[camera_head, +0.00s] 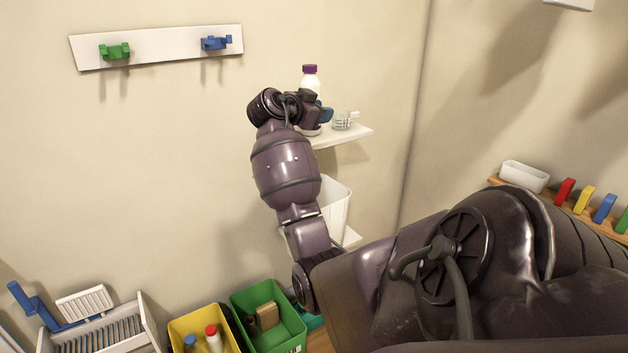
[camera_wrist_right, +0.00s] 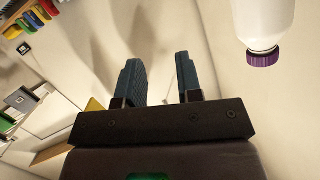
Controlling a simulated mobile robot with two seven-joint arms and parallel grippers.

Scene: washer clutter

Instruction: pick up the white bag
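I cannot pick out a white bag for certain. A white, open-topped thing (camera_head: 336,207) stands on the lower wall shelf, partly hidden behind my right arm; I cannot tell whether it is the bag or a bin. My right gripper (camera_head: 322,112) is at the upper shelf, in front of a white bottle with a purple cap (camera_head: 310,80). In the right wrist view its two blue fingers (camera_wrist_right: 160,80) are apart with nothing between them. The bottle (camera_wrist_right: 258,25) shows there beside the fingers, apart from them. My left gripper is not in view.
The upper shelf (camera_head: 352,136) also holds a small glass (camera_head: 342,121). A yellow bin (camera_head: 205,325) and a green bin (camera_head: 285,312) stand below. A hook rack (camera_head: 160,47) is on the wall. A white tray (camera_head: 524,176) and coloured blocks line a ledge at right.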

